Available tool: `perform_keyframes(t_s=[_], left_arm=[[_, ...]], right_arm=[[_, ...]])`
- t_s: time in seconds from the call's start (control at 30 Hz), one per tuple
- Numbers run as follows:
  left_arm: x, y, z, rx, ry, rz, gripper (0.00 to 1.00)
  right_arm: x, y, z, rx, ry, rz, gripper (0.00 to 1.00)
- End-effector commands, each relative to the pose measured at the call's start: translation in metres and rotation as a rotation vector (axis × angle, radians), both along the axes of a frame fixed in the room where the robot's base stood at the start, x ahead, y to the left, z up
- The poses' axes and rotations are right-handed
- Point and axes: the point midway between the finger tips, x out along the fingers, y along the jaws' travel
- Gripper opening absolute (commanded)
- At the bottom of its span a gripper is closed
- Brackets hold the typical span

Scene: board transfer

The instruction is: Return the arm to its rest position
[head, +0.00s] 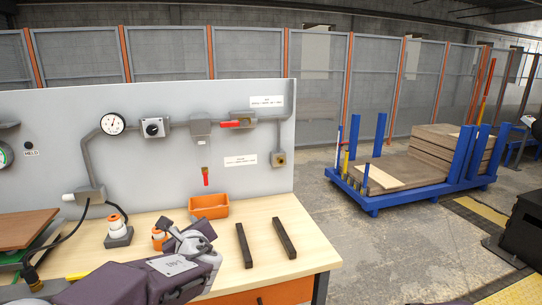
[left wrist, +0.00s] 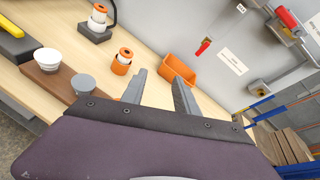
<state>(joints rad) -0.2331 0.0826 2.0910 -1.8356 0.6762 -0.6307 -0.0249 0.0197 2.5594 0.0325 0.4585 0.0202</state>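My left arm comes into the head view from the bottom, with the left gripper (head: 190,240) above the workbench (head: 225,225), in front of the orange bin (head: 208,206). In the left wrist view the two fingers of the left gripper (left wrist: 160,92) stand apart with nothing between them. The orange bin (left wrist: 178,70) lies beyond the fingertips, against the panel. My right gripper is not in view.
Two dark bars (head: 244,245) (head: 285,238) lie on the bench, right of the gripper. Orange-and-white items (head: 117,224) (left wrist: 122,62) stand left of it. Brown boards (head: 26,230) lie at far left. A blue cart (head: 375,202) with boards stands on the floor.

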Motion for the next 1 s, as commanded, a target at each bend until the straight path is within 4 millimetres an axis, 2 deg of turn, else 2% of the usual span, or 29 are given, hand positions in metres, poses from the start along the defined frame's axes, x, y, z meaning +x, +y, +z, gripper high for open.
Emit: perform_keyframes(t_s=[0.17,0.3,0.43,0.5,0.6,0.83,0.9,1.0], left_arm=[[-0.040,0.021,-0.064,-0.325,0.081,0.212,0.36],[-0.091,0.028,-0.125,-0.679,0.127,0.489,0.36],[-0.149,0.015,-0.179,-1.071,0.119,0.862,0.36],[-0.173,0.004,-0.198,-1.249,0.088,1.058,0.36],[-0.198,-0.011,-0.215,-1.451,0.022,1.309,0.36],[-0.230,-0.036,-0.235,-1.764,-0.177,1.780,0.36],[-0.234,-0.038,-0.266,-1.749,-0.167,1.799,0.36],[-0.239,-0.040,-0.288,-1.728,-0.155,1.823,0.36]], right_arm=[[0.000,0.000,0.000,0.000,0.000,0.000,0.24],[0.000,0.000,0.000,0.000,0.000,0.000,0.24],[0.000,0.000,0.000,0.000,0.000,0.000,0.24],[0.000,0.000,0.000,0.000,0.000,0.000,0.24],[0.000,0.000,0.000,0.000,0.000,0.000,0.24],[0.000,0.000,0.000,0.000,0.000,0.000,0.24],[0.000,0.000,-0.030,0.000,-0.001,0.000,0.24],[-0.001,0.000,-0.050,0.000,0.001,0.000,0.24]])
